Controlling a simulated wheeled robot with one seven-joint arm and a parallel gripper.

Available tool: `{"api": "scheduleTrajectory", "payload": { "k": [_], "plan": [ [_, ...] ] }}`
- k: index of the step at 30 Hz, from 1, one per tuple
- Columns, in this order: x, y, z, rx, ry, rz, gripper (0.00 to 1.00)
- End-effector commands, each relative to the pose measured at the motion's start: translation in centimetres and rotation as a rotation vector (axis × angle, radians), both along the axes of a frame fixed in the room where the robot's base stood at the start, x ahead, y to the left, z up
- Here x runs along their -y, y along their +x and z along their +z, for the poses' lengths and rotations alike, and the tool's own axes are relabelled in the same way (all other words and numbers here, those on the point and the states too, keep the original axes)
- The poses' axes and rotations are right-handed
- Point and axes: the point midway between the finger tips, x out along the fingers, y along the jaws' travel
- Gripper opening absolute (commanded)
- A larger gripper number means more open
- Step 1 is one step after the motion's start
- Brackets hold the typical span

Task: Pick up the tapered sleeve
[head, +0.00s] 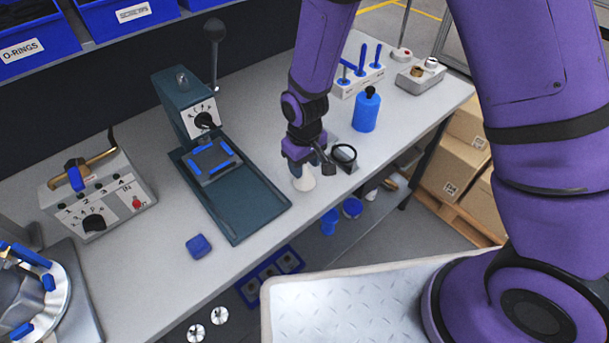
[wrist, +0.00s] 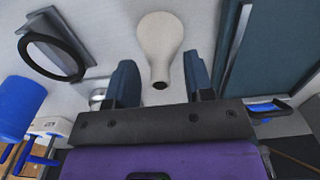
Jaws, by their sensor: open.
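The tapered sleeve (head: 303,182) is a small off-white, cone-like piece on the grey bench near its front edge, and the gripper partly hides its top in the head view. In the wrist view the sleeve (wrist: 159,42) shows a broad rounded part at the far side and a narrow end with a dark hole towards my gripper. My gripper (wrist: 161,78) is open, with one finger to each side of the narrow end and visible gaps between. In the head view my gripper (head: 313,167) is just above the sleeve. I cannot tell the exact height between them.
A round black-rimmed glass on a stand (head: 344,154) is close to the right of my gripper. A dark green press (head: 250,213) with a flat base stands to the left. A blue bottle (head: 366,110) and a rack with blue-handled pieces (head: 345,91) are behind. A blue block (head: 199,246) lies front left.

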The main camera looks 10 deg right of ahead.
Motion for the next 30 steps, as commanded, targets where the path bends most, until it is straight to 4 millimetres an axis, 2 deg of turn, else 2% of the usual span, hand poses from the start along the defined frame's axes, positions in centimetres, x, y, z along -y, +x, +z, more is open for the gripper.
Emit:
{"api": "scheduleTrajectory", "payload": {
  "k": [3, 4, 9, 10, 22, 30],
  "plan": [
    [0.0, 0.0, 0.0, 0.0, 0.0, 0.0, 0.48],
    [0.0, 0.0, 0.0, 0.0, 0.0, 0.0, 0.43],
    [0.0, 0.0, 0.0, 0.0, 0.0, 0.0, 0.04],
    [0.0, 0.0, 0.0, 0.0, 0.0, 0.0, 0.0],
    [0.0, 0.1, 0.2, 0.001, 0.001, 0.0, 0.0],
    [0.1, 0.7, 1.7, 0.003, 0.002, -0.001, 0.0]
  ]
}}
